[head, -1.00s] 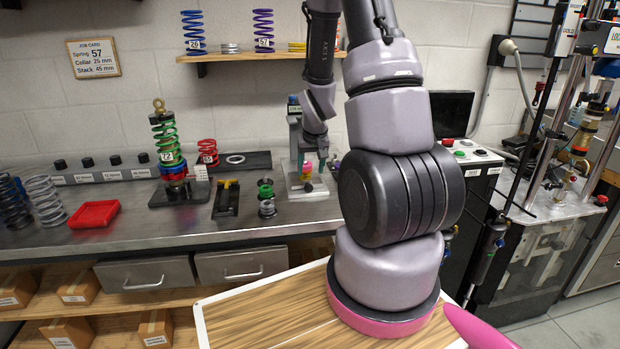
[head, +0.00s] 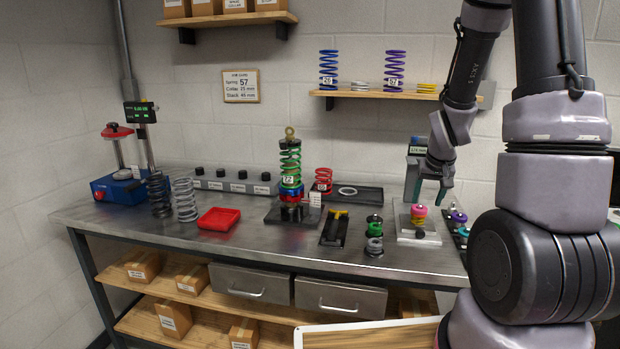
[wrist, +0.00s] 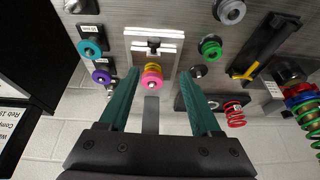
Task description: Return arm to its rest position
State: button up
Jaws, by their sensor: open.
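My arm rises at the right of the head view and bends down toward the right part of the bench. My gripper (head: 428,190) hangs above the small press stand at the back of the bench. Its two green fingers are apart in the wrist view (wrist: 158,100), with nothing held between them. The stand's white base (head: 419,238) carries a pink and yellow stack (head: 419,214), which also shows just beyond the fingertips in the wrist view (wrist: 152,78). I cannot tell how far above the stack the fingers are.
A green spring assembly (head: 290,165) stands mid-bench, with a red tray (head: 219,219) to its left. A shelf (head: 375,95) with springs hangs behind. Bare bench (head: 250,243) lies in front.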

jog(key=s+a+r+t+y, duration=0.1)
jog(key=s+a+r, duration=0.25)
jog(key=r, duration=0.55)
jog(key=s+a+r+t, duration=0.1)
jog(key=s+a+r, duration=0.25)
jog(key=r, duration=0.45)
jog(key=s+a+r+y, duration=0.2)
jog(key=s+a+r, duration=0.3)
jog(key=s+r, duration=0.4)
jog(key=s, duration=0.3)
jog(key=shift+s+a+m+t, duration=0.15)
jog(key=shift+s+m+t, duration=0.15)
jog(key=shift+m, duration=0.1)
